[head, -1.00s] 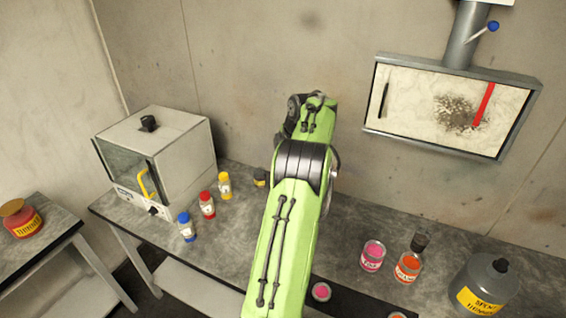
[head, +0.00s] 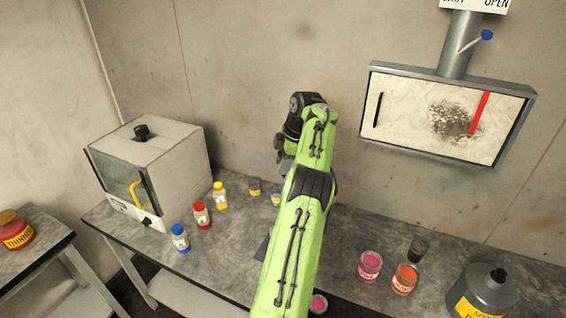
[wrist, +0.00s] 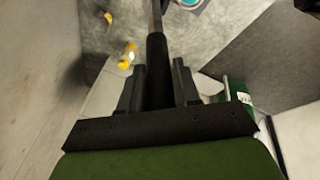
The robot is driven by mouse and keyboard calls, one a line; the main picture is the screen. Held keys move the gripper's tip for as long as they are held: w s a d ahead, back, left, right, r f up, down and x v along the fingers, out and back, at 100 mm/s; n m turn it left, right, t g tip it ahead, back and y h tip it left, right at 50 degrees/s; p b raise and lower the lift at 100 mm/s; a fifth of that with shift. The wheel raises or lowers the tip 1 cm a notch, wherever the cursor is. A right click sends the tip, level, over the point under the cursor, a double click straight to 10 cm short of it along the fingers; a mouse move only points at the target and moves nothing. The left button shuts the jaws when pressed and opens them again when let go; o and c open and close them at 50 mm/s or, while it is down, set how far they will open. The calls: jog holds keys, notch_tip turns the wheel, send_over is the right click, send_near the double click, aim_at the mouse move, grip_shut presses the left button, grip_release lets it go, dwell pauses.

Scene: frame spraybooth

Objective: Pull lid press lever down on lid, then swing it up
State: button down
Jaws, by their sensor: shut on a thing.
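In the wrist view my gripper (wrist: 158,82) is shut on the black grip of the lid press lever (wrist: 156,60). The grip sits between the two dark fingers. A thin grey rod runs on from the grip to the top edge of the picture. The far end of the lever is out of view. In the head view my green arm covers the middle of the bench, and the lever and the fingers cannot be made out behind it. A part of a round can with a teal top (wrist: 190,3) shows at the top edge of the wrist view, close to the rod.
Blue (head: 180,238), red (head: 201,214) and yellow (head: 220,196) bottles stand left of my arm, before a white oven (head: 150,165). Pink (head: 369,266) and orange (head: 405,279) jars and a grey thinner jug (head: 484,292) stand right. A framed panel (head: 448,115) is on the wall.

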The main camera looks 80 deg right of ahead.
jog(key=shift+f, duration=0.1)
jog(key=c, duration=0.9)
grip_release()
jog(key=shift+s+r, duration=0.1)
jog(key=shift+r, duration=0.3)
jog(key=s+a+r+b, duration=0.1)
jog(key=s, duration=0.3)
jog(key=s+a+r+b, duration=0.1)
jog(key=s, duration=0.3)
jog(key=s+a+r+b, duration=0.1)
jog(key=s+r, duration=0.1)
jog(key=s, duration=0.3)
jog(key=shift+f, duration=0.1)
